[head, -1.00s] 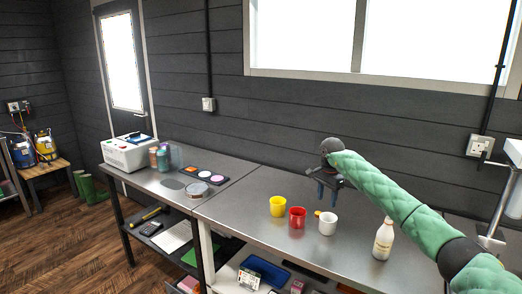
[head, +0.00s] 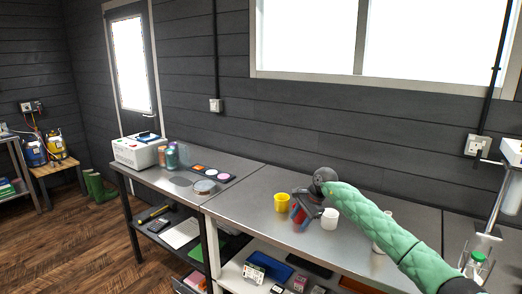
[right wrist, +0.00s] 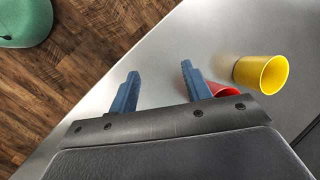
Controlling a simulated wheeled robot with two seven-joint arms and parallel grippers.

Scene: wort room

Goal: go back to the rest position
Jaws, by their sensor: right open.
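My right gripper (head: 300,212) reaches in from the right over the steel bench in the head view. Its blue fingers are apart with nothing between them, and they overlap the red cup in that view. The right wrist view shows the open fingers (right wrist: 160,85) with the red cup (right wrist: 222,90) partly hidden behind the right finger and palm. The gripper appears above or beside the cup; whether they touch is unclear. My left gripper is not in view.
A yellow cup (head: 281,203) and a white cup (head: 329,219) stand upright beside the red one. A green-capped bottle (head: 476,262) stands at the right. A dish (head: 204,187) sits on the left bench.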

